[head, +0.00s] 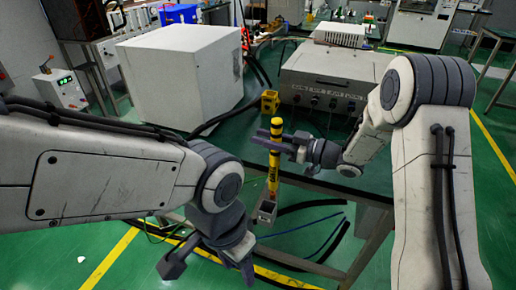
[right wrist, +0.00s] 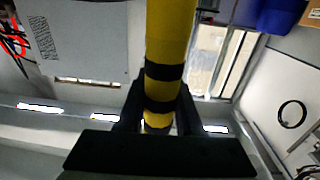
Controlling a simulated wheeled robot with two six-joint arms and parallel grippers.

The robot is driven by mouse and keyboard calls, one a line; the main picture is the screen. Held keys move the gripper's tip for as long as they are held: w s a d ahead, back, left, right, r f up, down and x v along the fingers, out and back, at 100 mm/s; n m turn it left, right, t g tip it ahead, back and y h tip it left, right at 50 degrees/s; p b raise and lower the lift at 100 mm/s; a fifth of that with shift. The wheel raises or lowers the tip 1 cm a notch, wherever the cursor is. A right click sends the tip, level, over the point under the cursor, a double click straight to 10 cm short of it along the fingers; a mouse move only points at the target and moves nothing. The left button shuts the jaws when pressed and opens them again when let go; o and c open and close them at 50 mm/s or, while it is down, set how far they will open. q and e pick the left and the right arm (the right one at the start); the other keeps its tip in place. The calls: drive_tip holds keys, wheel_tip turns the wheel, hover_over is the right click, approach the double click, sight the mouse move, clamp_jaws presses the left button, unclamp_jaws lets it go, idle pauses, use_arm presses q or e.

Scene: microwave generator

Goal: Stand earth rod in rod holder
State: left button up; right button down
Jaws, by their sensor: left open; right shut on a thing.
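The earth rod (head: 273,172), yellow with black bands, is upright in the head view. My right gripper (head: 276,141) is shut on its upper part. In the right wrist view the rod (right wrist: 170,35) runs between the two dark fingers (right wrist: 158,112). A small grey box-like holder (head: 265,211) is at the rod's lower end, by the table's front edge. The lower tip meets the holder's top in the picture; I cannot tell whether it is inside or just above. My left gripper (head: 209,268) is open and empty, low at the front, left of the holder.
A large white box (head: 181,75) is at the left. Black cables hang around the table's front.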

sight(277, 176)
drive_tip(key=shift+s+a+r, duration=0.1)
drive_tip(key=shift+a+r, duration=0.5)
drive_tip(key=shift+a, duration=0.2)
wheel_tip(277, 176, down, 12)
drive_tip(key=b, duration=0.8)
drive_tip(key=shift+f, duration=0.15)
drive_tip(key=shift+f+b, duration=0.4)
drive_tip(key=shift+f, duration=0.1)
idle(0.6)
drive_tip(key=c, duration=0.5)
unclamp_jaws()
drive_tip(key=v, duration=1)
drive_tip(key=shift+d+p, duration=0.3)
drive_tip(key=shift+p, duration=0.05)
